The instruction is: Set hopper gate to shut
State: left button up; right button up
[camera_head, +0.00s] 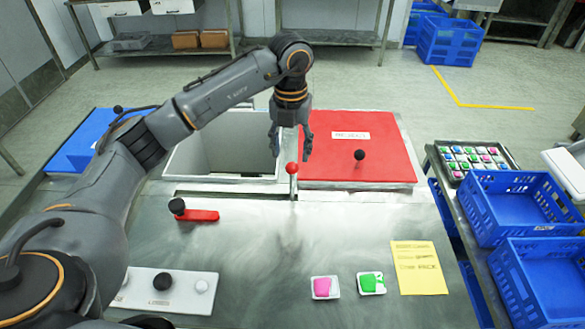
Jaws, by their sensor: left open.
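My left gripper (290,148) points down from the arm that comes in from the left. Its fingers are apart and empty, close above a red ball knob (292,168) on a short, near-upright pale lever (293,187). I cannot tell whether they touch the knob. The lever stands at a slot in the steel worktop, between an open rectangular bin (170,160) and a red lid marked REJECT (385,140). The lid carries a black knob (359,155). No label shows which part is the hopper gate. My right gripper is out of view.
A red handle with a black knob (178,206) lies left of the lever. Blue crates (520,205) stand right. The middle worktop is clear.

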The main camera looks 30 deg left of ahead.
aim_at(292, 174)
pick_arm(q)
jog(key=f, duration=0.3)
jog(key=f+p, duration=0.1)
jog(key=f, duration=0.4)
jog(key=shift+w+f+p, duration=0.3)
jog(key=shift+f, duration=0.1)
grip_shut()
